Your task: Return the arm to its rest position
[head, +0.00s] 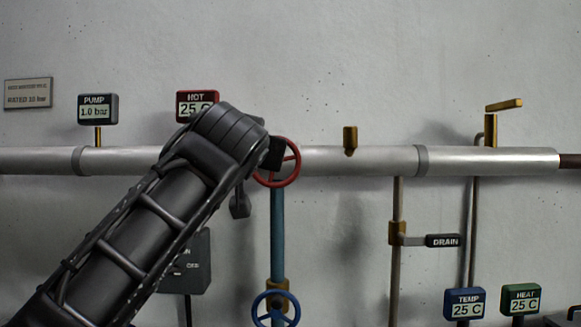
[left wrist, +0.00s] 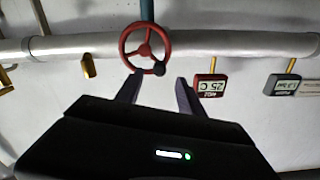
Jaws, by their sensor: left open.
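My left arm comes in from the lower left in the head view and reaches up to the pipe. My left gripper (head: 258,178) is mostly hidden behind its own wrist, with dark finger parts showing close to the red handwheel (head: 292,180). In the left wrist view the gripper (left wrist: 156,82) is open, its two dark fingers apart with nothing between them. The red handwheel (left wrist: 124,38) with its dark knob (left wrist: 159,69) lies just beyond the fingertips. I cannot tell whether a finger touches it. My right gripper is in neither view.
A grey pipe (head: 340,161) runs along the wall. A blue handwheel (head: 262,300) sits below on a blue pipe (head: 278,230). The HOT display (head: 197,98) is partly behind my arm; the PUMP display (head: 98,109) is left. A DRAIN lever (head: 443,240) and yellow handle (head: 504,105) are right.

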